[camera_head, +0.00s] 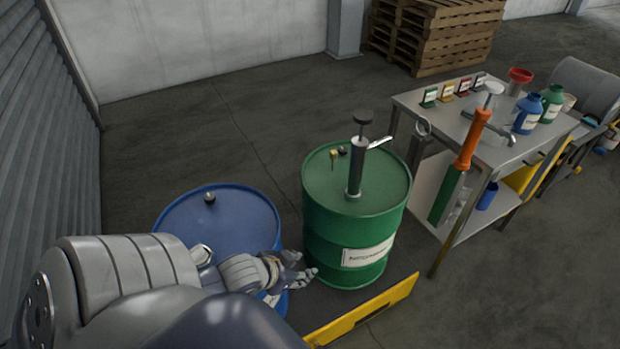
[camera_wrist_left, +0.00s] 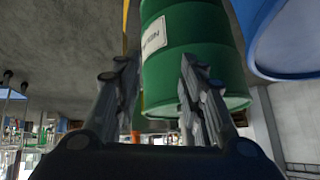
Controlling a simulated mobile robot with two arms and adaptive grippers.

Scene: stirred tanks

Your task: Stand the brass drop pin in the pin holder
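My left gripper (camera_head: 303,267) is low beside the left of the green drum (camera_head: 330,228), in front of the blue drum (camera_head: 222,225). In the left wrist view my left gripper (camera_wrist_left: 158,68) has its two fingers spread apart with nothing between them, and the green drum (camera_wrist_left: 192,50) fills the view beyond. A small yellow-and-black piece (camera_head: 333,154) stands on the green drum's lid; it is too small to tell whether it is the brass drop pin. I cannot make out the pin holder. My right gripper is not in view.
A dark hand pump (camera_head: 356,165) rises from the green drum. A yellow bar (camera_head: 365,310) lies low in front of it. At right, a metal workbench (camera_head: 420,103) carries bottles and small cards; an orange-and-green pump (camera_head: 467,150) is at its front. Floor behind the drums is clear.

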